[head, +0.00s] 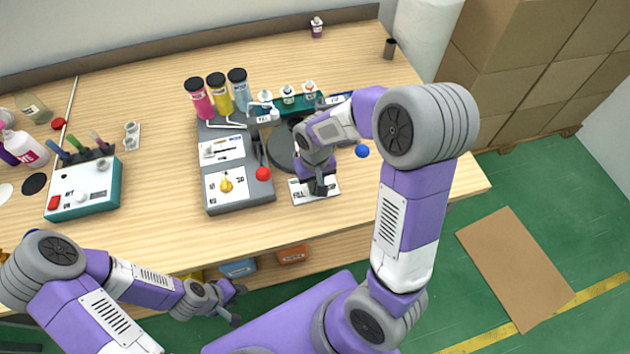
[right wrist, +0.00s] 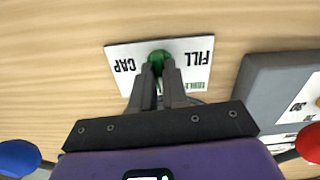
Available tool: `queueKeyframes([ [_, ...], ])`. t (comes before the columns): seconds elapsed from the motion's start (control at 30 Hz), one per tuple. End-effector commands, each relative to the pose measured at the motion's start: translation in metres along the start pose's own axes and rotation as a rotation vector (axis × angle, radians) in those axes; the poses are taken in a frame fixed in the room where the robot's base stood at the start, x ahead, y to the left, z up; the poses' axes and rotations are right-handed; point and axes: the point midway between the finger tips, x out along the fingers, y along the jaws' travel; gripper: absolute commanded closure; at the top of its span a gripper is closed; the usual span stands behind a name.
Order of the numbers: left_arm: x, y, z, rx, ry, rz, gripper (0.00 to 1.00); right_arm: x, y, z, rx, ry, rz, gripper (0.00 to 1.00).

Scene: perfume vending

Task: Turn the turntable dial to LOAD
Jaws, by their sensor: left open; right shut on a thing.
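The turntable dial is a small green knob (right wrist: 159,55) on a white label plate (right wrist: 184,45). In the right wrist view the plate reads FILL and CAP upside down; the LOAD mark cannot be made out, and my fingers cover part of the plate. My right gripper (right wrist: 158,70) is shut on the knob. In the head view my right gripper (head: 320,187) is over the plate (head: 300,197) and hides the knob. The dark round turntable (head: 279,150) is partly behind my right arm. My left gripper (head: 237,304) is open and empty off the table's front edge.
A grey dispenser (head: 238,198) with pink, yellow and blue bottles and a red ball (head: 262,174) stands left of the plate. A blue ball (head: 362,151) is to the right. Small bottles stand on a green rack (head: 273,103) behind the turntable. The right table end is mostly clear.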

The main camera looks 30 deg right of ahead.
Motion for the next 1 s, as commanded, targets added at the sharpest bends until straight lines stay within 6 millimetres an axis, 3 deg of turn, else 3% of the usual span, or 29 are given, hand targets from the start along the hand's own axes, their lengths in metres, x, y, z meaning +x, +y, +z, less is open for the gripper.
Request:
queueKeyframes([
  [0.7,-0.0004,0.0002,0.0000,0.000,0.000,0.000,0.57,0.0001,0.0001,0.0001,0.081,-0.001,0.000,1.00],
  [0.73,-0.0004,0.0002,0.0000,0.000,0.000,0.000,0.57,0.0001,0.0001,0.0001,0.081,0.000,0.000,0.85],
  [0.87,-0.0004,0.0001,0.0000,0.000,0.000,0.000,0.57,0.0001,0.0001,0.0001,0.080,0.000,0.000,0.65],
  [0.9,-0.0004,0.0001,0.0000,0.000,0.000,0.000,0.57,0.0001,0.0001,0.0001,0.080,0.000,0.000,0.61],
  [1.0,-0.0004,0.0001,0.0000,0.000,0.000,0.000,0.57,0.0001,0.0001,0.0001,0.080,0.000,0.000,0.61],
])
